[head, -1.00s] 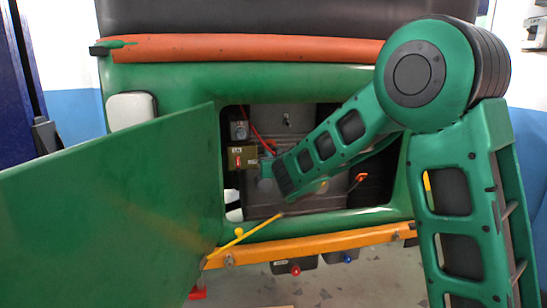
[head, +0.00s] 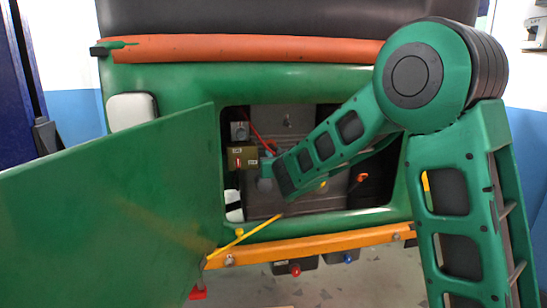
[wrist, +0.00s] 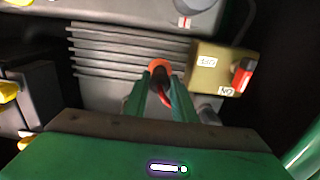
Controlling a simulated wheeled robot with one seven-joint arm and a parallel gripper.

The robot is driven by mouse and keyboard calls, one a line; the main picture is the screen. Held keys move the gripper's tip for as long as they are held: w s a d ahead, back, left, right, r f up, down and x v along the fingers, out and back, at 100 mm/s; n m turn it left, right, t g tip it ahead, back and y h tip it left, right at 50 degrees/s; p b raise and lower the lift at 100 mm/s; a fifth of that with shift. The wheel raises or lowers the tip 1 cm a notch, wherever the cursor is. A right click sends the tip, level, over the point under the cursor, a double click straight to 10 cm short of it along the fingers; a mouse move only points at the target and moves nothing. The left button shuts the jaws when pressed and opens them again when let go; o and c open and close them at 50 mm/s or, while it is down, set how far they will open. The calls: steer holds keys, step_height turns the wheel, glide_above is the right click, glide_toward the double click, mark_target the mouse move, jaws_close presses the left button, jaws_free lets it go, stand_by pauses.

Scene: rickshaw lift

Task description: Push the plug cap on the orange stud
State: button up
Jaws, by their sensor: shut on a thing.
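In the wrist view my gripper (wrist: 162,92) has its two green fingers close together on a small dark piece, seemingly the plug cap (wrist: 164,78). An orange ring, seemingly the orange stud (wrist: 157,65), shows just past the fingertips, in line with the dark piece. The fingers and cap hide most of the stud, and I cannot tell whether the cap sits on it or is just short of it. In the head view my gripper (head: 266,170) is inside the open compartment, and the cap and stud are too small or hidden there.
A brass-coloured box (wrist: 214,68) with a red switch (wrist: 242,76) stands close to the right of the fingers. A grey finned block (wrist: 105,65) lies behind. The green door (head: 110,200) stands open, left of the compartment. A yellow rod (head: 245,235) slants below the opening.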

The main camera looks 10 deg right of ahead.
steer(key=shift+w, duration=0.25)
stand_by(0.7)
steer(key=o, duration=1.1)
steer(key=shift+c, duration=0.8)
steer(key=shift+s, duration=0.15)
steer(key=s, duration=0.7)
steer(key=shift+s, duration=0.4)
steer(key=s, duration=1.1)
